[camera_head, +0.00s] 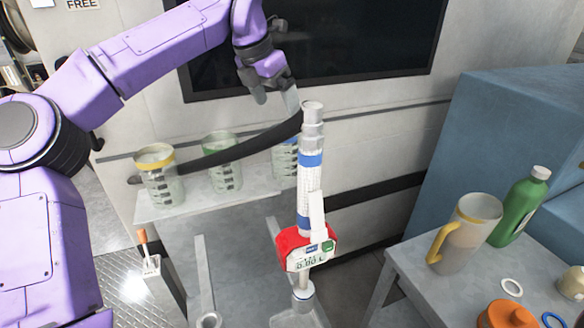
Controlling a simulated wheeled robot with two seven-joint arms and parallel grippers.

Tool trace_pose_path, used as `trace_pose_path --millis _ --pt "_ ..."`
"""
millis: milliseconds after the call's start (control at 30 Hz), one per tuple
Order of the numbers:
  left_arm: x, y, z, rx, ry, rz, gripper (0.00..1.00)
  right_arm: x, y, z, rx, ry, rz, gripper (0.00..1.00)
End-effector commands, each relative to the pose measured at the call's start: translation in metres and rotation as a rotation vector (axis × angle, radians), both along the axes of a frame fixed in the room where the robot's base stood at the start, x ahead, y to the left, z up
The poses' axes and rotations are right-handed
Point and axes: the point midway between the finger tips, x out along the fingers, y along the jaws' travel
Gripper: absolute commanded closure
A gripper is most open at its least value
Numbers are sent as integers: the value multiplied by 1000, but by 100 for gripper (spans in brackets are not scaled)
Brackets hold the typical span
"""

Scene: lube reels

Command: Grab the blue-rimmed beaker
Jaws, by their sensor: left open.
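The blue-rimmed beaker (284,161) stands upright at the right end of a pale shelf. It is clear with dark marks, and its right side is hidden behind an upright metering nozzle (310,170). My left gripper (275,98) is open and empty above this beaker, fingers pointing down, apart from it. A dark curved bar or hose (215,157) crosses between them in the picture. A green-rimmed beaker (223,170) stands in the middle of the shelf and a yellow-rimmed beaker (160,185) at its left. My right gripper is out of view.
The nozzle, with its red and white readout (308,250), stands close in front. A dark panel (330,50) is on the wall behind. A table (410,290) at the right holds a yellow-handled jug (464,238), a green bottle (520,208) and an orange container (507,315).

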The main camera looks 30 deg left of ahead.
Motion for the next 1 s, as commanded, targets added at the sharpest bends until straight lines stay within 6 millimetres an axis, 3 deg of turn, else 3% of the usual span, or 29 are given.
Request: trace_pose_path --millis 200,600,867,900,1000 --pt "12 0 -36 1 4 5 0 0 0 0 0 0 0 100" --pt "39 -4 -89 0 3 3 0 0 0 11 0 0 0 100" --pt "42 -5 -95 -1 0 2 0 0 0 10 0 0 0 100" --pt "42 -6 -95 -1 0 2 6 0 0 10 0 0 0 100" --pt "42 -6 -95 -1 0 2 39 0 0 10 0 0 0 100"
